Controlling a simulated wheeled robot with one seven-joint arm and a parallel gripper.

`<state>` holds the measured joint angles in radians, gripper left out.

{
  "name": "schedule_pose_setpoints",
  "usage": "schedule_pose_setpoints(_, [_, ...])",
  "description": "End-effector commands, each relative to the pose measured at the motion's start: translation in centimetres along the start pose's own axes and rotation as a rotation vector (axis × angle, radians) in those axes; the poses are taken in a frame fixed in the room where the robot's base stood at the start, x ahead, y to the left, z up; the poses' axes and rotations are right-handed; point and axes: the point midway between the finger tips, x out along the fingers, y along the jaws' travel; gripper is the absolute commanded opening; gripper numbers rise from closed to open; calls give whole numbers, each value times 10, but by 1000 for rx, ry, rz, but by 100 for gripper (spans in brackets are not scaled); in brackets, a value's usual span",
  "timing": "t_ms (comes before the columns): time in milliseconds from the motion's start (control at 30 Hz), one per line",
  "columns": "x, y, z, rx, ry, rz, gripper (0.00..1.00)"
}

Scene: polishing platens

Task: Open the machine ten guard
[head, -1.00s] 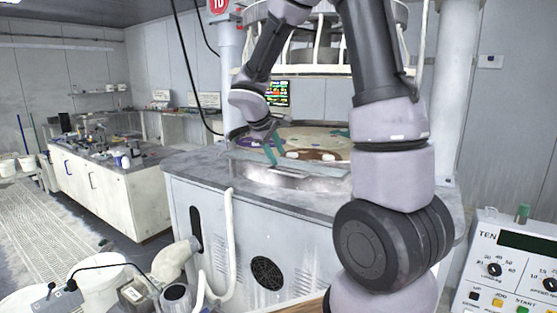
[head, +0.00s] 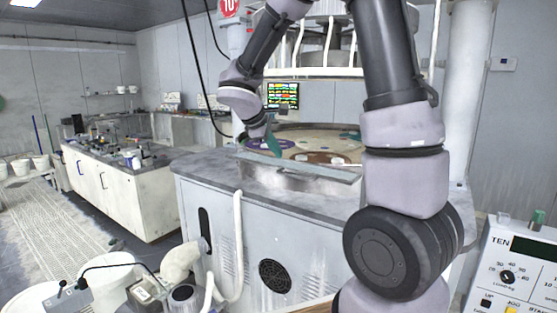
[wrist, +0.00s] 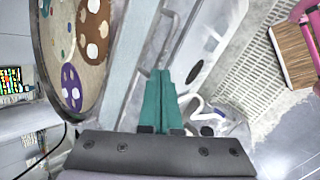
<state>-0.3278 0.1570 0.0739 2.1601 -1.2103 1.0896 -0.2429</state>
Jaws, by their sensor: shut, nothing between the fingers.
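The machine ten guard (head: 315,174) is a pale, partly clear panel with a light rim along the front of the round platen (head: 345,139). In the wrist view the guard's pale rim (wrist: 133,62) runs beside the platen, with a thin bar handle (wrist: 181,22) on its outer side. My gripper (head: 271,143) has teal fingers and is over the guard's left part. In the wrist view my gripper (wrist: 162,72) has its fingers together and empty, beside the handle bar. Whether they touch the bar I cannot tell.
The grey machine cabinet (head: 225,235) stands under the platen. A control box (head: 525,265) marked TEN is at the lower right. A white hose (head: 239,240) and buckets (head: 105,280) are at the cabinet's left front. A workbench (head: 115,195) stands farther left, with open floor before it.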

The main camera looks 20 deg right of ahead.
Motion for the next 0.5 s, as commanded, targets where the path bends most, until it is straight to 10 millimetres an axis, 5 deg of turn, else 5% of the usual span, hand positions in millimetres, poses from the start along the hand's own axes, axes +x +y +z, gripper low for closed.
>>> schedule_pose_setpoints(100, [32,-31,-21,-444,-96,89,0])
schedule_pose_setpoints(300, [60,-61,-48,-1049,-237,235,0])
schedule_pose_setpoints(500, [72,-66,-57,-1232,-287,284,0])
